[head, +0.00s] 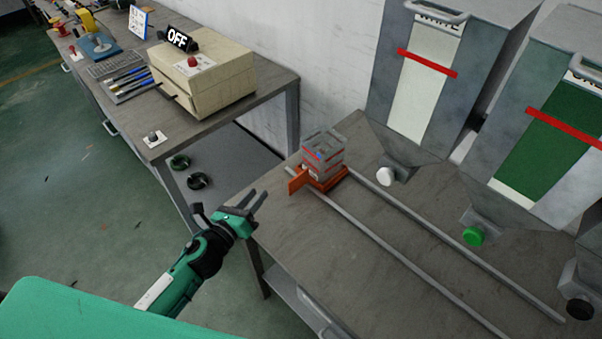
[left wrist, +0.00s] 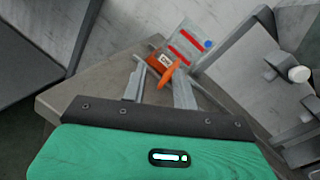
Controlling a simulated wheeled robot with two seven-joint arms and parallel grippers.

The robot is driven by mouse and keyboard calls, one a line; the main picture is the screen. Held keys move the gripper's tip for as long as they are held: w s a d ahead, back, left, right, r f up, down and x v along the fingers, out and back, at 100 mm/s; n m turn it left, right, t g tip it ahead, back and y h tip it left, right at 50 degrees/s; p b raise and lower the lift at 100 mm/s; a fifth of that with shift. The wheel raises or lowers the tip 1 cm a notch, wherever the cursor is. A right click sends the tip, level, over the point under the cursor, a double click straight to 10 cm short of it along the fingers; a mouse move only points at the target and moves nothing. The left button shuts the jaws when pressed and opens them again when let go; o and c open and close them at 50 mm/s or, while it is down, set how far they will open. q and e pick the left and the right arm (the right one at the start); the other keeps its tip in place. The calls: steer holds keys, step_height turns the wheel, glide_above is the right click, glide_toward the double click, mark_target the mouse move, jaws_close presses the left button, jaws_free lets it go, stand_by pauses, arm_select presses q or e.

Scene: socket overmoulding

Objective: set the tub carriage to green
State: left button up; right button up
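The tub carriage (head: 329,181) is an orange base with an orange handle tab (head: 298,181), sitting at the far left end of two grey rails on the table. A clear tub (head: 323,152) with red lines stands on it; in the left wrist view the tub (left wrist: 187,45) has a blue dot. The green hopper (head: 548,146) stands at the right, with a green knob (head: 473,236) below it. My left gripper (head: 253,200) is open and empty, short of the carriage at the table's left edge. In the left wrist view the handle tab (left wrist: 169,75) appears just beyond its fingers. My right gripper is not in view.
A hopper with a white window (head: 424,91) and a white knob (head: 386,176) stands left of the green one. A black knob (head: 579,308) is at the far right. The rails (head: 400,240) are clear right of the carriage. A beige machine (head: 203,77) with an OFF sign stands on another bench.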

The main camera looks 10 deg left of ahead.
mark_target(309, 168)
arm_select(q)
steer(key=m+h, duration=0.1)
steer(key=m, duration=0.1)
steer(key=d+f+m+g+h, duration=0.1)
steer(key=m, duration=0.2)
steer(key=d+m+h, duration=0.1)
steer(key=m+h, duration=0.1)
steer(key=m, duration=0.1)
steer(key=shift+w+d+f+g, duration=0.1)
steer(key=shift+d+f+g, duration=0.1)
steer(key=shift+g, duration=0.2)
steer(key=p+x, duration=0.3)
steer(key=x, duration=0.9)
steer(key=shift+w+d+r+p, duration=0.15)
steer(key=shift+w+d+p, duration=0.05)
steer(key=shift+w+p, duration=0.1)
steer(key=shift+w+d, duration=0.3)
steer(key=shift+w, duration=0.05)
jaws_close()
